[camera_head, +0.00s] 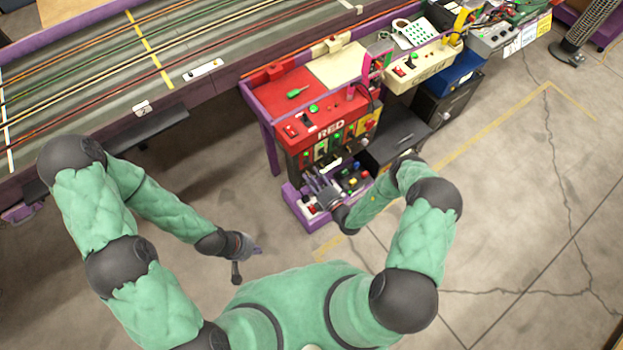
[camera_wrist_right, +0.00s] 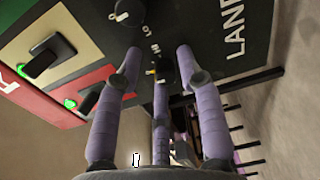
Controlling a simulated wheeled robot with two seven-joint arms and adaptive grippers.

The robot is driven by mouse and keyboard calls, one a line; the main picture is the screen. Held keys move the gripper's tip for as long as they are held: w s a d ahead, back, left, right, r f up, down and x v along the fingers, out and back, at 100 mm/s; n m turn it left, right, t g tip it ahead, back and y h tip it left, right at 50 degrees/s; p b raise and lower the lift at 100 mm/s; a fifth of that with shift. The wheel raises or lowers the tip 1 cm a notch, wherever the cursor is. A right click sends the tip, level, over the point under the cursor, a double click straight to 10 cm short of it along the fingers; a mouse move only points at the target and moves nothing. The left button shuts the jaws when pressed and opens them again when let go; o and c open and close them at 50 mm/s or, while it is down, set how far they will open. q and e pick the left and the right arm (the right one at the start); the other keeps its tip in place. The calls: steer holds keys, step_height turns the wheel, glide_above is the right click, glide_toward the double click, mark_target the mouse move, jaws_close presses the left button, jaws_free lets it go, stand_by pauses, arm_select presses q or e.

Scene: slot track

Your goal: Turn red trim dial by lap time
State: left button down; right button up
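The red station (camera_head: 331,130), lettered RED, stands at the track's edge with knobs and green lights on its front panel. In the right wrist view a small dark dial (camera_wrist_right: 163,70) with a pale mark sits on the dark panel between my fingertips. Its label is partly hidden, so I cannot tell whether it is the trim dial. My right gripper (camera_wrist_right: 159,58) is open with its purple fingers around this dial; contact is unclear. It also shows in the head view (camera_head: 322,187) below the panel. My left gripper (camera_head: 250,248) is over the floor, its fingers unclear. No lap time is readable.
Another knob (camera_wrist_right: 127,12) and a black switch (camera_wrist_right: 50,55) are close by on the panel. A purple tray (camera_head: 296,200) with small parts lies below the station. A dark cabinet (camera_head: 398,140) stands to its right. The floor left of the station is clear.

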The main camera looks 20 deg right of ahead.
steer(key=shift+s+a+f, duration=0.1)
steer(key=shift+s+a, duration=0.05)
steer(key=shift+s, duration=0.05)
steer(key=v, duration=1.1)
steer(key=shift+s, duration=0.35)
